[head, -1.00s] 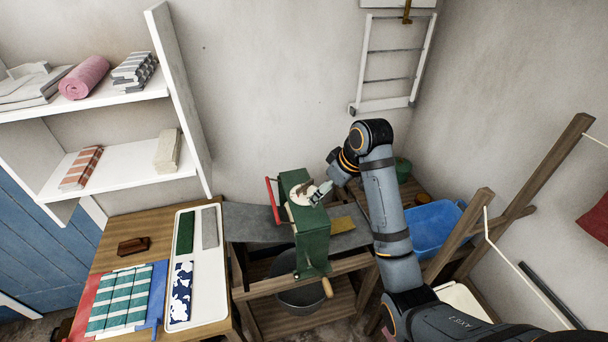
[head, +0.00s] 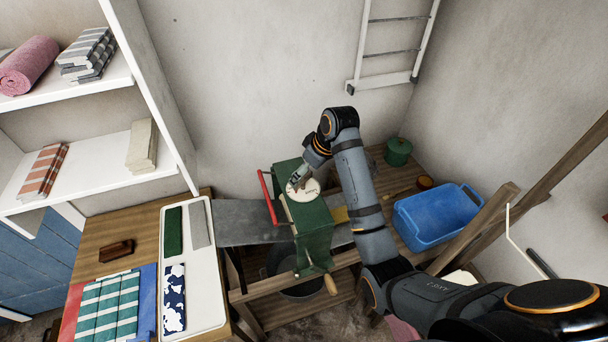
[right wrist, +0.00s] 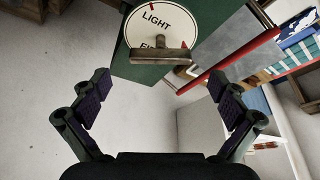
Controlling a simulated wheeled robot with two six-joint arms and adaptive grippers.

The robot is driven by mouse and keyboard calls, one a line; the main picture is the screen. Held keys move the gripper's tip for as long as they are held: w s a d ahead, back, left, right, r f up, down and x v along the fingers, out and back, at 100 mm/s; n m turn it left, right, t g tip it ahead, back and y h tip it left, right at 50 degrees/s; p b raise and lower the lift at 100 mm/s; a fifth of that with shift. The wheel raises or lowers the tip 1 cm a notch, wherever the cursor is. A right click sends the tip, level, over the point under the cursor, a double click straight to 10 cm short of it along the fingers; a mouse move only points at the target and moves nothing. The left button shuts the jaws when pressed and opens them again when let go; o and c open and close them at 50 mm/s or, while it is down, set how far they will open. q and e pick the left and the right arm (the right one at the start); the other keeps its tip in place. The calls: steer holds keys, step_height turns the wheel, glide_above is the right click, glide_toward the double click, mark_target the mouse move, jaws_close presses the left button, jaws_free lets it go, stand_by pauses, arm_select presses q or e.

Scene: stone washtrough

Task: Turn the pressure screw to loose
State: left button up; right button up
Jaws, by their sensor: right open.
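The pressure screw (head: 305,190) is a round white dial with a dark bar on top of the green mangle (head: 314,228). In the right wrist view the pressure screw (right wrist: 160,40) shows "LIGHT" and a partly covered word starting "FI", with a brown crossbar over it and a small red mark at its upper edge. My right gripper (head: 297,178) is above the dial in the head view. In the right wrist view the gripper (right wrist: 160,88) is open, its fingers spread wide and the crossbar beyond their tips, apart from them. My left gripper is not in view.
A red bar (head: 267,197) runs along the mangle's left side, and a crank with a wooden handle (head: 330,285) hangs at its front. A blue tub (head: 436,218) stands right. A table with a white tray (head: 207,308) and folded cloths is left.

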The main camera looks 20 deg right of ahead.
mark_target(303, 181)
steer(key=shift+p+x, duration=0.3)
steer(key=shift+x, duration=0.8)
steer(key=shift+f, duration=0.4)
steer(key=shift+c, duration=0.9)
steer(key=c, duration=0.7)
steer(key=shift+c, duration=1.2)
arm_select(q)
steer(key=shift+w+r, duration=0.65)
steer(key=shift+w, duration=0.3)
